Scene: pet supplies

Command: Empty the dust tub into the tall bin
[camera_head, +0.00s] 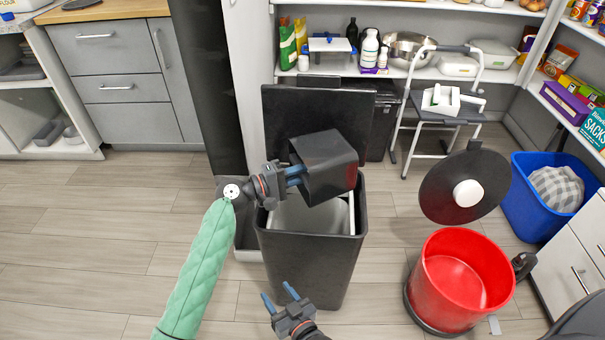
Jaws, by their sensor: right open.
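The dust tub, a dark box (332,180), is in the head view above the mouth of the tall bin. It is tilted, and I cannot see any contents. My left gripper (296,174), on the green-sleeved arm, has blue fingers closed on the tub's left side. The tall bin (308,262) is black and upright, with its lid (285,112) raised at the back. A pale interior shows under the tub, which hides part of the opening. My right gripper (280,298) is open and empty, low in front of the tall bin.
A red round bin (445,280) with its dark lid (440,190) raised stands on the right. A blue tub (530,212) with a checked cloth (557,188) is beyond it. A step stool (440,108) stands behind. The floor (110,235) at left is clear.

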